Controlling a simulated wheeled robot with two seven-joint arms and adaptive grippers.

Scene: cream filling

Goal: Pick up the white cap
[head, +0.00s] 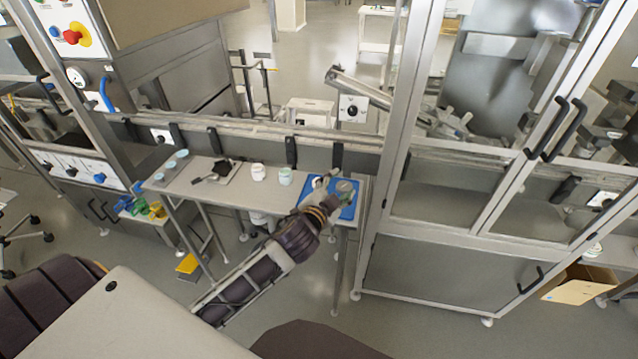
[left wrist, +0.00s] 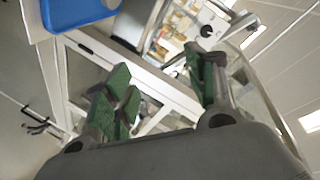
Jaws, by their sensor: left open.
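My left gripper (head: 335,191) is open over the blue tray (head: 358,209) at the right end of the narrow metal table. A small white round shape (head: 318,182) shows beside the fingers at the tray's left side. It may be the white cap, but it is too small to be sure. A greyish round thing (head: 345,186) lies on the tray close to the fingers. In the left wrist view the green-padded fingers (left wrist: 163,82) are apart with nothing between them. The blue tray (left wrist: 72,14) is at the top left there, away from the fingertips. My right gripper is not in view.
Two jars, one white (head: 258,172) and one pale green (head: 286,176), stand left of the tray. A dark tool (head: 221,168) lies on a small plate further left. A rail with black brackets (head: 291,151) runs behind the table. A glazed metal cabinet (head: 470,200) stands at right.

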